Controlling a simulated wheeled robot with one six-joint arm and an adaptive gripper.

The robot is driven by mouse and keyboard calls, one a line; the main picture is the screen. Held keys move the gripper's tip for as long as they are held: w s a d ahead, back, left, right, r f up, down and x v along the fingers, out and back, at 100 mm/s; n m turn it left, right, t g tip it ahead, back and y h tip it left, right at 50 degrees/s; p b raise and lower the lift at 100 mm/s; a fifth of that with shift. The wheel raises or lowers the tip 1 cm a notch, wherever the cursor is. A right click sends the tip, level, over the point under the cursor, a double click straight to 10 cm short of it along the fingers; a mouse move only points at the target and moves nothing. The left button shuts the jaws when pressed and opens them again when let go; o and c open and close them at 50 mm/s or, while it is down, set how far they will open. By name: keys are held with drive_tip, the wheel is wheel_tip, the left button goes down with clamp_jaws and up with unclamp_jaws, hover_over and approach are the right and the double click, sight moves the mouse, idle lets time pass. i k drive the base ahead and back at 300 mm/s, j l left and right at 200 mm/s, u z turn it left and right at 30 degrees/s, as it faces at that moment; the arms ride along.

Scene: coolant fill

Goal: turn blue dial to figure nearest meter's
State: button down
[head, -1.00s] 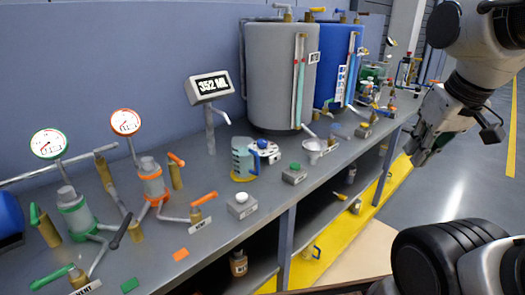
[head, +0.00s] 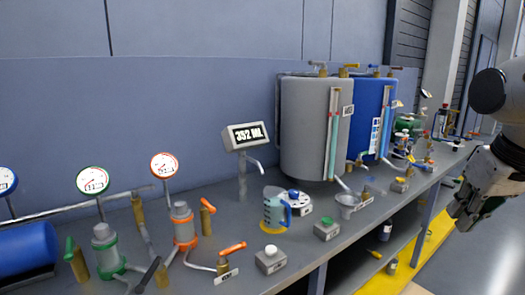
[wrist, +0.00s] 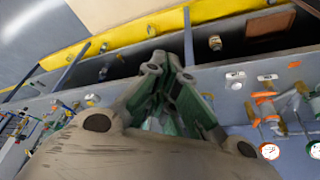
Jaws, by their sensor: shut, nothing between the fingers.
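The meter (head: 248,135) is a grey-framed display on a post, reading 352 ML. The dial's figures are too small to read, and the jug partly hides the unit. My gripper (head: 462,208) is at the right edge of the head view, out in front of the bench and well away from the dial. In the wrist view my gripper (wrist: 172,85) is shut and empty.
A grey tank (head: 308,125) and a blue tank (head: 371,115) stand behind the dial. Orange and green pumps with round gauges (head: 164,166) are on the left. Small boxes with a white button (head: 270,252) and a green button (head: 327,222) sit near the front edge.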

sight(293, 194)
drive_tip(key=i+l+u, duration=0.65)
drive_tip(key=u, duration=0.2)
